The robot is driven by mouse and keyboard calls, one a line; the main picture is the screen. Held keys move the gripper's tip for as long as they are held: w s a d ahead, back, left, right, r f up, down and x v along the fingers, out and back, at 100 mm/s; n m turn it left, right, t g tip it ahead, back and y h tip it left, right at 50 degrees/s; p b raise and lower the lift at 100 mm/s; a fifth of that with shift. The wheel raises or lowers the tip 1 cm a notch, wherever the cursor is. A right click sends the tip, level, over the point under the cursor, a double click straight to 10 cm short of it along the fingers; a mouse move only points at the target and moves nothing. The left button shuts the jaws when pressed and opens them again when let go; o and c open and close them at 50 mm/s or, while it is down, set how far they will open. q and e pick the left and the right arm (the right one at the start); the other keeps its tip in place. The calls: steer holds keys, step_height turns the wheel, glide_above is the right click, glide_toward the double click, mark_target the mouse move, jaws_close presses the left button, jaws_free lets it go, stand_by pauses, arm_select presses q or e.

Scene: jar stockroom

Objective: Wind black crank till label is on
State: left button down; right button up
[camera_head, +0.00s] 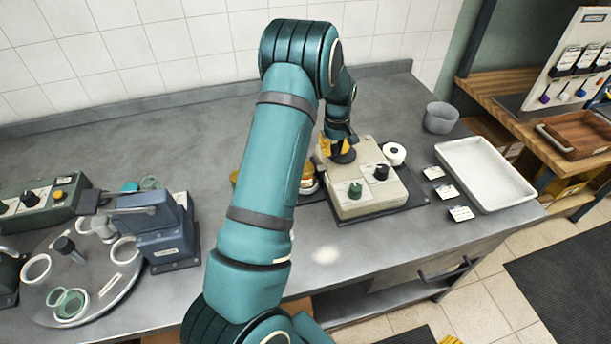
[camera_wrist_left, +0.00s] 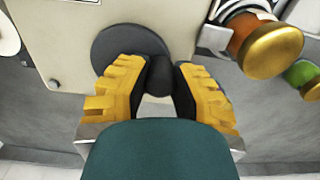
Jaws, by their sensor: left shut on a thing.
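The beige labelling machine (camera_head: 369,202) stands on the grey counter, and its face also shows in the wrist view (camera_wrist_left: 62,35). Its black crank is a round disc (camera_wrist_left: 122,42) with an upright knob (camera_wrist_left: 160,76). My left gripper (camera_head: 338,146) reaches down over the crank, its yellow-padded fingers (camera_wrist_left: 158,88) shut on the knob from both sides. A jar with a gold lid (camera_wrist_left: 273,50) and amber body sits at the machine's side; my arm partly hides it in the head view. No label can be made out on it. My right gripper is out of view.
The machine carries a green knob (camera_head: 355,189), a second black knob (camera_head: 381,172) and a white roll (camera_head: 394,153). Label cards, a white tray (camera_head: 488,172) and a grey bowl (camera_head: 440,117) lie to its right. A blue-grey device (camera_head: 155,225) and round turntable (camera_head: 85,315) stand left.

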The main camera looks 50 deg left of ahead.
arm_select(q)
steer(key=shift+w+a, duration=0.15)
steer(key=shift+a, duration=0.25)
steer(key=c, duration=0.7)
jaws_free()
steer(key=shift+r, duration=0.1)
steer(key=shift+r+p, duration=2.75)
steer(key=shift+r, duration=1.2)
steer(key=shift+f, duration=0.1)
